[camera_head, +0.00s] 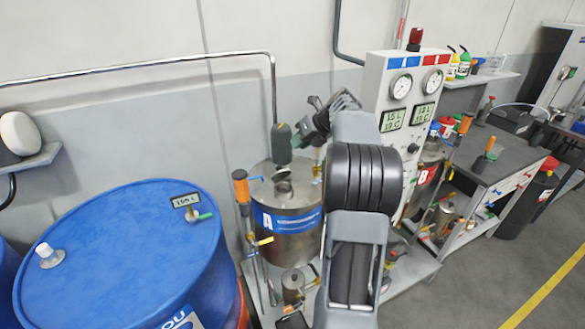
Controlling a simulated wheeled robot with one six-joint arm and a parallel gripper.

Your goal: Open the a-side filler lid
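The a-side tank (288,222) is a steel drum with a blue band marked A, standing left of my arm. On its top is a small round metal filler fitting (283,188), with a small disc-like piece (281,174) at its back edge. I cannot tell whether this piece is the lid or how far it is raised. My gripper (302,134) is above the tank top, to the right of and higher than the fitting, and appears apart from it. My arm hides the tank's right side. The fingers are small and dark, so their opening is unclear.
A dark green cylinder (282,145) hangs at the pipe's (273,85) lower end, close left of my gripper. An orange-handled tool (241,187) stands left of the tank. A blue drum (120,245) fills the left. A gauge panel (405,100) and the B tank (425,172) stand right.

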